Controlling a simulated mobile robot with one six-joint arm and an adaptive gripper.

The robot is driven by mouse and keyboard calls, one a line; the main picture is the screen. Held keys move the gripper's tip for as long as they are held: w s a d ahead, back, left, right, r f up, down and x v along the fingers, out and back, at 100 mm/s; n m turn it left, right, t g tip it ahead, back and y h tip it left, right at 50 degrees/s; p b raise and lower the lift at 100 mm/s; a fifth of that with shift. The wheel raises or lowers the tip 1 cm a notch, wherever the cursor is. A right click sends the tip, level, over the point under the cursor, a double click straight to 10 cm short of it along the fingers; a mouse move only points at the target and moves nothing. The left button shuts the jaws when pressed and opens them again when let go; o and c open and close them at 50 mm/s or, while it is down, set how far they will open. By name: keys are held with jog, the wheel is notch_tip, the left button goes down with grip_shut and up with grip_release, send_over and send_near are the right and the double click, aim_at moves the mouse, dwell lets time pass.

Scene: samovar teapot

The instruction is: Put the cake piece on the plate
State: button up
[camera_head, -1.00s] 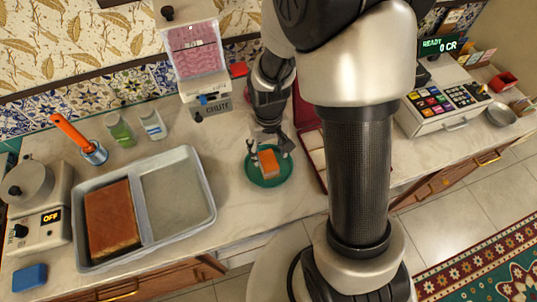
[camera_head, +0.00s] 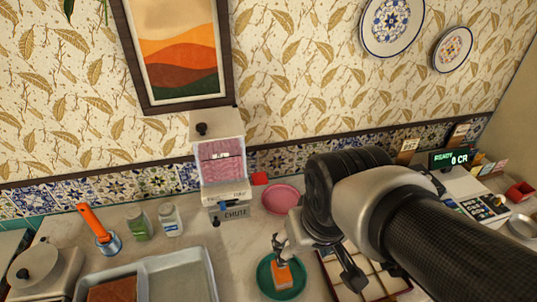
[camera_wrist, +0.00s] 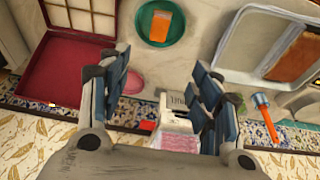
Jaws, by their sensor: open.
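The cake piece (camera_head: 283,276), an orange-topped block, rests on the green plate (camera_head: 264,289) at the bottom middle of the head view. In the wrist view the cake piece (camera_wrist: 160,27) lies inside the rim of the green plate (camera_wrist: 144,33) at the top. My gripper (camera_wrist: 162,88) is open and empty, with its fingers apart from the cake piece. In the head view my gripper (camera_head: 314,261) is above and beside the plate, and one finger overlaps the cake's upper edge in the picture.
A metal tray (camera_head: 180,278) with a large brown cake (camera_head: 113,291) stands left. A pink plate (camera_head: 281,199) and a chute dispenser (camera_head: 219,165) stand behind. An open compartmented box (camera_head: 385,285) is to the right of the green plate. Two jars and an orange-handled tool stand left.

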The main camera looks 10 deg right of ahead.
jog(key=shift+t, duration=0.6)
jog(key=s, duration=0.1)
jog(key=s+r, duration=0.1)
jog(key=s, duration=0.1)
jog(key=s+r, duration=0.1)
jog(key=s, duration=0.1)
jog(key=shift+r, duration=0.2)
jog(key=shift+c, duration=0.6)
